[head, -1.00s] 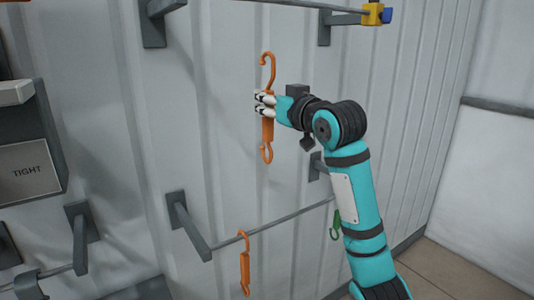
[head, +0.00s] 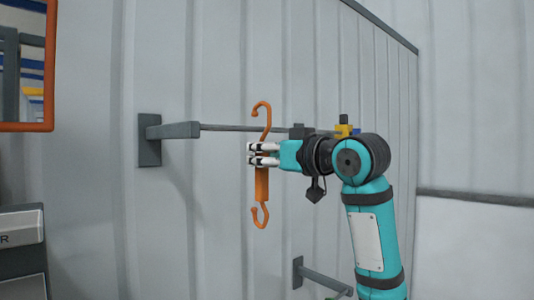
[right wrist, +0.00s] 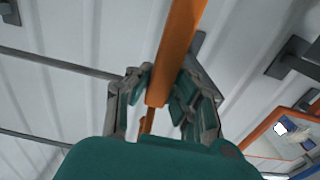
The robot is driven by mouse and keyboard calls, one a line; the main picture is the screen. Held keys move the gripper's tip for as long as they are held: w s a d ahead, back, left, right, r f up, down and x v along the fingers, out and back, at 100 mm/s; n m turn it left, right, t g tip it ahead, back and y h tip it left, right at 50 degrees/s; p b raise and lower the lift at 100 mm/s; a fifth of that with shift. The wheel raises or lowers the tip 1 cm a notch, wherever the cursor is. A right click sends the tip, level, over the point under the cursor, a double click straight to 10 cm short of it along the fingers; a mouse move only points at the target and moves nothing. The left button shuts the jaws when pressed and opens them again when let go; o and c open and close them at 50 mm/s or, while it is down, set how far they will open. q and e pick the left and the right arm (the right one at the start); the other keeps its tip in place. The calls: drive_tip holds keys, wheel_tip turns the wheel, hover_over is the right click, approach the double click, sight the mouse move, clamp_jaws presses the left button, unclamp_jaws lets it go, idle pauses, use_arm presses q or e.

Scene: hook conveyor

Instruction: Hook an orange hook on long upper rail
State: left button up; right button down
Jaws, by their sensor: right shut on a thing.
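The orange hook (head: 262,186) hangs upright in my right gripper (head: 263,154), which is shut on its middle. Its open upper curl rises above the line of the long upper rail (head: 228,127), and its lower curl hangs below my fingers. The hook crosses in front of the rail in the head view; I cannot tell whether they touch, but the curl does not look seated on it. In the right wrist view the orange hook (right wrist: 180,48) runs between the fingers of my right gripper (right wrist: 158,88). My left gripper is not in view.
A lower bracket (head: 298,272) is below. An orange-framed panel (head: 50,65) stands at left. The wall around the hook is clear.

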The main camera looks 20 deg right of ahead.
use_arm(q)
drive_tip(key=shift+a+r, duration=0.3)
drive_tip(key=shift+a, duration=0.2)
use_arm(e)
drive_tip(key=w+a+f, duration=0.3)
drive_tip(key=w, duration=0.4)
drive_tip(key=shift+f, duration=0.15)
idle(0.6)
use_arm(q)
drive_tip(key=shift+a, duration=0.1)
use_arm(e)
drive_tip(key=c, duration=1.2)
unclamp_jaws()
